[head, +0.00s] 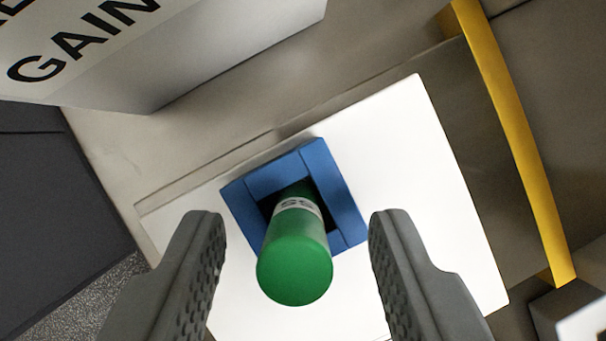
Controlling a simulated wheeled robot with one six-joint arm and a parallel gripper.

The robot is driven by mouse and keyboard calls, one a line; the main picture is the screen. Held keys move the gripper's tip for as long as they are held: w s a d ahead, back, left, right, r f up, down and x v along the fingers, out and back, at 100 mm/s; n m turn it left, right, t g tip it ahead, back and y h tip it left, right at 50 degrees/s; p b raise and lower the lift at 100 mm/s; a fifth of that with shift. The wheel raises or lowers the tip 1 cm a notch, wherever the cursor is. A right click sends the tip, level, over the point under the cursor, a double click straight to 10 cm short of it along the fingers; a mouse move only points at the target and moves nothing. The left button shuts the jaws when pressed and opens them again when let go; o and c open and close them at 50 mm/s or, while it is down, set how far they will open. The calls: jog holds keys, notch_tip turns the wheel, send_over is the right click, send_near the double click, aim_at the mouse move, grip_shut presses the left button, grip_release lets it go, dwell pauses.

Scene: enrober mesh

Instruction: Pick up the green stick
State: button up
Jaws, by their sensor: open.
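The green stick (295,267) is a green cylinder with a round end facing my camera and a pale label band with dark letters. It stands in a square blue holder (342,198), which hides its far end. The holder sits on a white plate (400,135). My gripper (296,225) is open, with one grey textured finger to the left of the stick and the other to its right. There is a clear gap between each finger and the stick. Nothing is held.
A white box with black lettering (200,50) stands at the upper left. A curved yellow bar (515,125) runs down the right side. A dark panel (55,200) lies at the left. A pale block (585,322) shows at the lower right corner.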

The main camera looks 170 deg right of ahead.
jog(key=shift+x, duration=0.95)
grip_shut()
jog(key=shift+r, duration=0.2)
